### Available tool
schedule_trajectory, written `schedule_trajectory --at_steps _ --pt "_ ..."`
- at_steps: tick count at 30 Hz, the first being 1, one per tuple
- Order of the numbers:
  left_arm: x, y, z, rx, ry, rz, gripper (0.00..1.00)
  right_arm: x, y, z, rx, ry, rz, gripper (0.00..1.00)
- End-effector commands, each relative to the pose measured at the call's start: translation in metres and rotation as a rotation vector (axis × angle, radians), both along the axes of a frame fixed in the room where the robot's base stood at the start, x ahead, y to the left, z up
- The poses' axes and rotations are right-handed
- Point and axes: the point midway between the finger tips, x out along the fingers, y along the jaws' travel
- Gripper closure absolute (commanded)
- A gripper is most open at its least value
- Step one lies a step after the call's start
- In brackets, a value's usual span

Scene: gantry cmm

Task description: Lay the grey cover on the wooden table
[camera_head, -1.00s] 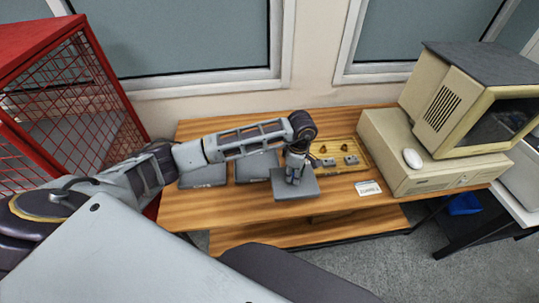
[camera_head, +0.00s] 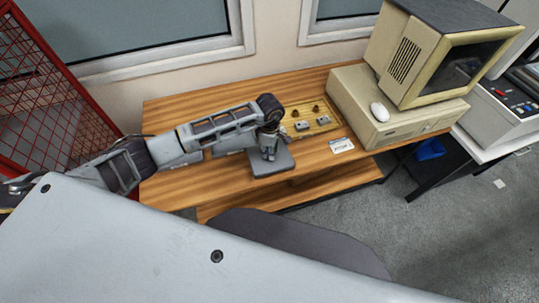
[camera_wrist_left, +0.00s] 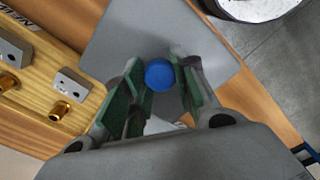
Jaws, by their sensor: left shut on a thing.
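The grey cover (camera_head: 272,164) is a flat square plate near the front edge of the wooden table (camera_head: 200,186). In the left wrist view the cover (camera_wrist_left: 120,40) has a round blue knob (camera_wrist_left: 159,74) on its face. My left gripper (camera_head: 269,152) points down at the cover. Its fingers (camera_wrist_left: 160,88) are shut on the knob from both sides. I cannot tell whether the cover touches the table or hangs just above it. My right gripper is not in view.
A wooden tray (camera_head: 296,137) with grey blocks and brass parts lies behind the cover. A small white card (camera_head: 341,145) lies to the right. A beige computer (camera_head: 385,120) with a mouse stands at the right end. Other grey plates (camera_head: 229,151) lie partly behind my arm.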

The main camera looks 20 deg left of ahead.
Motion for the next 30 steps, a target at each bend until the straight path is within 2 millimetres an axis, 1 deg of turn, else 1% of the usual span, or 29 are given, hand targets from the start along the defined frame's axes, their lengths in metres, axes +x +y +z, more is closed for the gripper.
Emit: schedule_trajectory --at_steps 5,8,15,18,30 --pt "0.000 0.000 0.000 0.000 0.000 0.000 1.00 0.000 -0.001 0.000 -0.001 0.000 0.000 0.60" --pt "0.000 0.000 -0.005 0.000 0.001 0.001 1.00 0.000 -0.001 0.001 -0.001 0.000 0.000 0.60" --pt "0.000 0.000 -0.029 -0.001 0.001 0.001 1.00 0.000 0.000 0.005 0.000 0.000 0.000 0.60" --pt "0.000 0.000 -0.035 0.001 0.000 0.001 1.00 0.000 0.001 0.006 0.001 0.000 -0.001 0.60" --pt "0.000 0.000 -0.039 0.001 -0.001 0.000 1.00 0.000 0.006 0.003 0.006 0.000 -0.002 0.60"
